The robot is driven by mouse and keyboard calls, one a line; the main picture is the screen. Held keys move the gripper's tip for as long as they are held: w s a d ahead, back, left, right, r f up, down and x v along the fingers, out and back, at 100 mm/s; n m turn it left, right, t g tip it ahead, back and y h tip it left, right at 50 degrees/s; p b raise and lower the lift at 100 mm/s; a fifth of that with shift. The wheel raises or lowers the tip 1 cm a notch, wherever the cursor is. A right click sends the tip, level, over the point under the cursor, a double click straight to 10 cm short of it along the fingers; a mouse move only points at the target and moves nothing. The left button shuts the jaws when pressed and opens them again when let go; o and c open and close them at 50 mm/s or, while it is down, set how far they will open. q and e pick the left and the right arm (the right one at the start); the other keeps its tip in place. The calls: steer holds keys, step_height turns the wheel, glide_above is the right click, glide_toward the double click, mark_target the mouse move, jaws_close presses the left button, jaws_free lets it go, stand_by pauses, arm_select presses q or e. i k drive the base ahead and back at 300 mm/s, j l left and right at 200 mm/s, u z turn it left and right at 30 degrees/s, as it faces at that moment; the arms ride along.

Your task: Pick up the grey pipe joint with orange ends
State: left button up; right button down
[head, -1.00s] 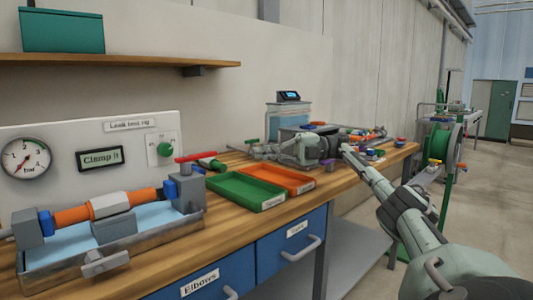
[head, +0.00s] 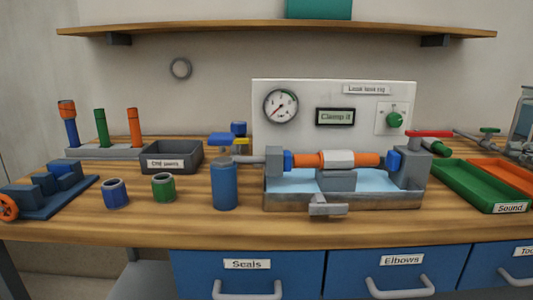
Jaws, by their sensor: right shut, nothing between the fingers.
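The grey pipe joint with orange ends (head: 338,158) lies level in the leak test rig, above its light blue tray. Its light grey middle is above a grey block, and its orange ends point left and right between the rig's blue end pieces. My right gripper (head: 512,146) is at the far right edge, behind the orange tray, small and partly cut off. It is shut and empty, well apart from the joint. My left gripper is out of view.
The rig's grey end block (head: 408,168) carries a red lever (head: 430,134). A blue cylinder (head: 224,185) stands left of the rig. Green tray (head: 466,190) and orange tray (head: 507,172) lie to the right. A shelf (head: 280,29) hangs above. Bare wood runs along the front.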

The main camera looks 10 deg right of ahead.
mark_target(341, 159)
steer(key=k, duration=0.95)
